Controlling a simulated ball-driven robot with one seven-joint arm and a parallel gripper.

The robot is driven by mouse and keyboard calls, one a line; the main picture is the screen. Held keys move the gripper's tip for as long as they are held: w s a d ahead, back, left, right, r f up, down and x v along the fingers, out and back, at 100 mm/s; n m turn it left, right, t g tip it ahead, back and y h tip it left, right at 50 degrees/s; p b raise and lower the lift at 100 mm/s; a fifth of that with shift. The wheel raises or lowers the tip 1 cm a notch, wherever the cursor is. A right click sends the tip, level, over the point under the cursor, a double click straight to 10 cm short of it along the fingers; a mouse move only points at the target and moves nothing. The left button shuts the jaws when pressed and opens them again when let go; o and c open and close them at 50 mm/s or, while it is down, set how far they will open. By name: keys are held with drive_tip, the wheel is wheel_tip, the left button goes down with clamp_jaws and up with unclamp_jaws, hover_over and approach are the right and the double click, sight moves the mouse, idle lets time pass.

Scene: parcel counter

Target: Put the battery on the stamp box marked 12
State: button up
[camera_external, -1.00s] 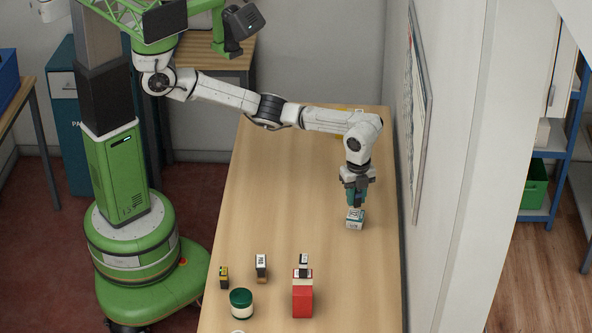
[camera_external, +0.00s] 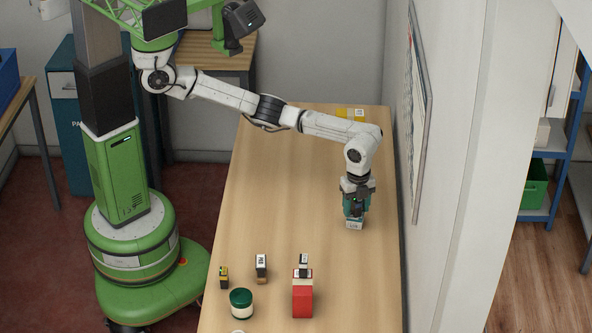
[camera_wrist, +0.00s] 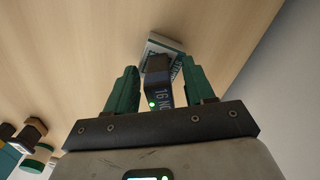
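My gripper (camera_external: 355,212) points down over the right part of the counter. The block stands at a small white-and-teal box (camera_wrist: 160,42), whose white face also shows in the external view (camera_external: 355,225). A small yellow-and-black block (camera_external: 224,277) that looks like a battery stands at the front left. A dark block with a white label (camera_external: 262,266) stands beside it. I cannot read a "12" anywhere.
A red box (camera_external: 302,301) with a black-and-white labelled piece (camera_external: 303,264) at it stands at the front. A green-lidded jar (camera_external: 241,303) is left of it. A yellow item (camera_external: 351,114) lies at the back. The wall (camera_external: 442,180) borders the counter's right; the middle is clear.

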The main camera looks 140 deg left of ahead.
wheel_tip(320, 180, up, 12)
drive_tip(key=shift+r+b, duration=0.2)
drive_tip(key=shift+b, duration=0.75)
